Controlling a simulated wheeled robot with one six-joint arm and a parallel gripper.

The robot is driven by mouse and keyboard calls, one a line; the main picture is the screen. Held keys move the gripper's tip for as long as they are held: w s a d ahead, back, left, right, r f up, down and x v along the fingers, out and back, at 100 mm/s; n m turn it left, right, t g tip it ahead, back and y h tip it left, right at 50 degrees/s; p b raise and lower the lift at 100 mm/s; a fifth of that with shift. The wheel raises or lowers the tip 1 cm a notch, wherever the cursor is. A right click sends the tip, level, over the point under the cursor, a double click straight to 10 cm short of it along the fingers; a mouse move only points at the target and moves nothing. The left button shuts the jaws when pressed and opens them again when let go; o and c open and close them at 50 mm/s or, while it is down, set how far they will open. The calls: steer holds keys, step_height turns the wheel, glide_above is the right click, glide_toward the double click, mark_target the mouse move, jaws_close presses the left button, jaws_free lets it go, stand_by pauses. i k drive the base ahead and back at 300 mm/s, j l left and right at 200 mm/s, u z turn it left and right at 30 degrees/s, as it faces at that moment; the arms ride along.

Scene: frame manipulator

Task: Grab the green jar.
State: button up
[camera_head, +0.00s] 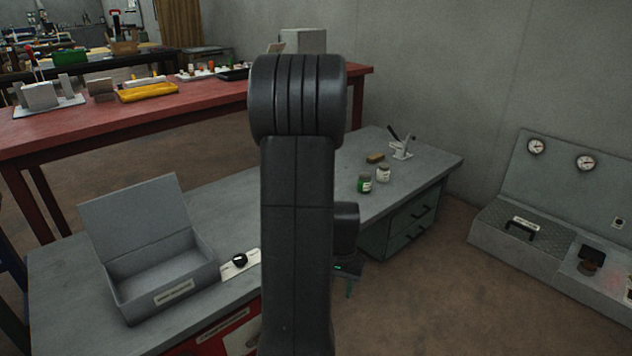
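A small green jar (364,183) stands upright on the grey workbench (428,161), toward its right end. A whitish jar (383,174) stands close to its right. My dark arm rises through the middle of the view and hides part of the bench left of the jars. The part of my gripper (348,281) that shows is low, just right of the arm, in front of the bench and well apart from the green jar. Most of it is hidden, so its opening cannot be made out.
A brown block (375,158) and a small white stand (402,150) with dark tools are behind the jars. An open grey box (160,272) and a plate with a black knob (240,261) are left. A red table (200,105) runs behind. A gauge console (530,240) is right.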

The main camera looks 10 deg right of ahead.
mark_target(365, 180)
steer(key=i+l+u, duration=0.2)
steer(key=l+u, duration=0.15)
steer(key=i+l+u, duration=0.2)
steer(key=l+u, duration=0.2)
steer(key=i+l+u, duration=0.1)
steer(key=l+u, duration=0.6)
steer(key=l, duration=0.15)
steer(key=l+u, duration=0.25)
steer(key=l, duration=2.75)
steer(key=i, duration=0.05)
